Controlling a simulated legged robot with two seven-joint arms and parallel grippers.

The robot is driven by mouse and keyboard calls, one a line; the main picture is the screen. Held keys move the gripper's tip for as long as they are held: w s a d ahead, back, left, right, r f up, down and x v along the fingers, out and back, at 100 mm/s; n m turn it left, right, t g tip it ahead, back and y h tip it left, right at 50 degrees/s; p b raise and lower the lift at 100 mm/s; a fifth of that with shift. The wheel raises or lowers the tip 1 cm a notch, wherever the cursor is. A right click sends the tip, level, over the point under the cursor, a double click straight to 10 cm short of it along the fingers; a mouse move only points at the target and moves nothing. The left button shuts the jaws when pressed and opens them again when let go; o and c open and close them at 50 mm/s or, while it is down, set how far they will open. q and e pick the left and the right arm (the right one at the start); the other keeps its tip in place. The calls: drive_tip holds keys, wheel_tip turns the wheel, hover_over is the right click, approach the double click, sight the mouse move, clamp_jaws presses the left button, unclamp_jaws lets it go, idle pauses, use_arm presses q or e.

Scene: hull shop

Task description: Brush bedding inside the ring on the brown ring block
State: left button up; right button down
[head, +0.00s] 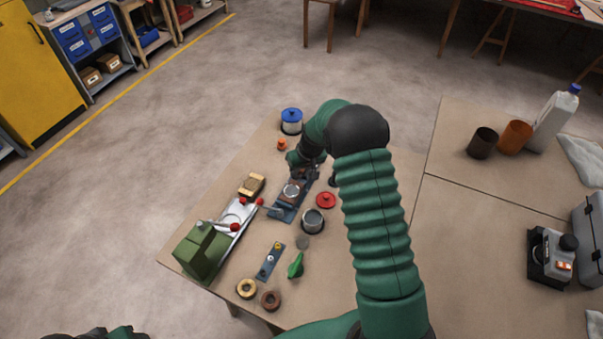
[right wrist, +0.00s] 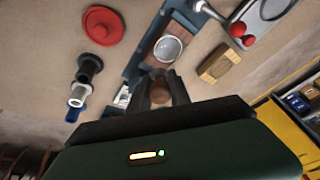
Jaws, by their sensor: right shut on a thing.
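The brown ring block (right wrist: 153,60) lies on a blue fixture (right wrist: 133,70), with a pale metal ring (right wrist: 169,48) on top. In the head view the ring (head: 291,190) shows on the fixture (head: 281,212), just in front of my right gripper (head: 303,166). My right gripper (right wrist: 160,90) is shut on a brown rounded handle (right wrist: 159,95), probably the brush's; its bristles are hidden. In the wrist view the handle shows just below the ring; I cannot tell whether anything touches it. No left gripper fingers show; only a dark and green part of mine shows at the lower left edge.
A red lid (head: 326,200) and grey pot (head: 313,221) stand right of the fixture. A wooden block (head: 251,186) and green machine (head: 203,251) are to the left. A blue-lidded jar (head: 291,121) stands behind. The table's front right is mostly clear apart from my arm.

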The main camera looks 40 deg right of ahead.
wheel_tip(320, 180, up, 2)
drive_tip(key=shift+r+p, duration=0.1)
drive_tip(key=shift+p, duration=0.4)
drive_tip(key=shift+w+r+p, duration=0.1)
drive_tip(key=shift+r+p, duration=0.45)
drive_tip(key=shift+r, duration=0.45)
drive_tip(key=shift+d, duration=0.1)
